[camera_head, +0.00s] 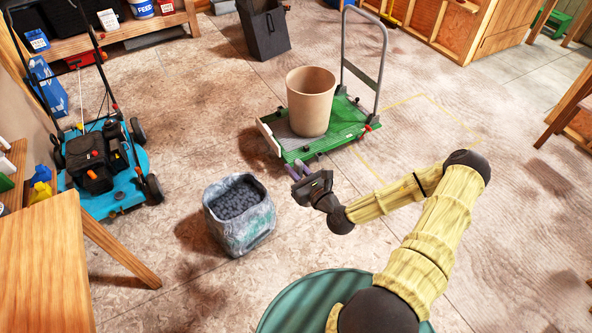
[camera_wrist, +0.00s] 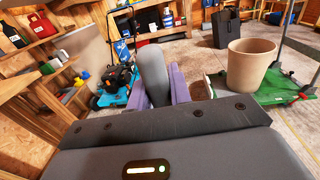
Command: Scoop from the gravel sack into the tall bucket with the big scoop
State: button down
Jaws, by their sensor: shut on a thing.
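The gravel sack (camera_head: 245,233) stands open on the floor left of centre in the head view, filled with dark grey stones. The tall bucket (camera_head: 311,98) is tan and upright on a green platform cart; it also shows at the right of the wrist view (camera_wrist: 250,66). My gripper (camera_head: 299,171) is right of the sack and in front of the cart. In the wrist view its purple fingers are shut on a grey rounded piece (camera_wrist: 153,72), apparently the big scoop's handle. The scoop's bowl is not clearly visible, so I cannot tell whether it holds gravel.
The cart (camera_head: 345,128) has a tall grey push handle. A blue mower (camera_head: 100,165) stands at the left, and a wooden table (camera_head: 45,260) at the lower left. A dark bin (camera_head: 265,32) stands behind. Bare floor lies between the sack and the cart.

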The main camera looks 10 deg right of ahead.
jog(key=m+h+p, duration=0.1)
jog(key=r+h+p, duration=0.1)
jog(key=m+t+h+p, duration=0.1)
jog(key=h, duration=0.1)
jog(key=shift+w+d+r+m+p, duration=0.25)
jog(key=shift+w+m+p, duration=0.05)
jog(key=shift+p, duration=0.05)
jog(key=shift+s+d+f+m+h+p, duration=0.15)
jog(key=shift+m+h+p, duration=0.55)
jog(key=shift+h+p, duration=0.4)
jog(key=shift+d+f, duration=0.1)
